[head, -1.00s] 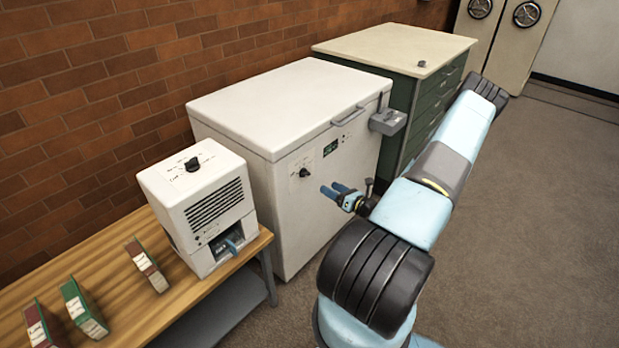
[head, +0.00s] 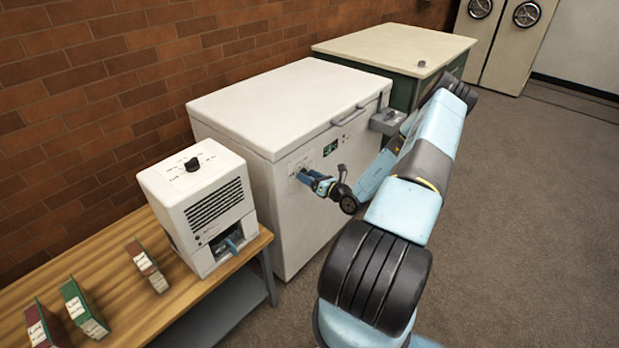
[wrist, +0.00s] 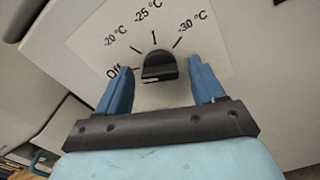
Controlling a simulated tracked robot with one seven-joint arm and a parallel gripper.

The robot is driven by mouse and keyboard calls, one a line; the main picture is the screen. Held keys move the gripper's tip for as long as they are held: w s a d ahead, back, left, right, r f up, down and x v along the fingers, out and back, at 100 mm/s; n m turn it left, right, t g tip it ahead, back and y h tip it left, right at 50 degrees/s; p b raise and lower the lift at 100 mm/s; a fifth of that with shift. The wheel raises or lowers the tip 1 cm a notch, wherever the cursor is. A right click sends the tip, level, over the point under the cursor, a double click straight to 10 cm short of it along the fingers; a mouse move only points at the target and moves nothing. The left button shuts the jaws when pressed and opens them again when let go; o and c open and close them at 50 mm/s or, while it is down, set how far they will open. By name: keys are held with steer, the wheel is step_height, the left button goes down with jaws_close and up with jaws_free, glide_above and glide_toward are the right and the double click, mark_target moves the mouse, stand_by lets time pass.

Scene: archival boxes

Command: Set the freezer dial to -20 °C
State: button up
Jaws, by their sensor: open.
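The white chest freezer (head: 295,100) stands against the brick wall. Its black dial (wrist: 158,67) shows in the wrist view on a pale label marked Off, -20 °C, -25 °C and -30 °C, from left to right. I cannot clearly tell which mark the dial points to. My gripper (wrist: 160,66) is open, its blue fingers on either side of the dial with a gap to each. In the head view my gripper (head: 308,178) is at the freezer's front panel and mostly hides the dial there.
A small dark display (head: 331,148) is right of the dial, and a grey latch box (head: 387,120) sits at the freezer's right front corner. A white device (head: 200,205) stands on the wooden bench (head: 190,296) at left. Open floor (head: 520,220) lies to the right.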

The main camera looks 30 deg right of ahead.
steer(key=c, duration=1.1)
steer(key=shift+o, duration=0.2)
steer(key=shift+m, duration=0.3)
steer(key=shift+d+f+m, duration=0.1)
steer(key=shift+m, duration=3.9)
steer(key=o, duration=1.1)
steer(key=shift+c, duration=0.2)
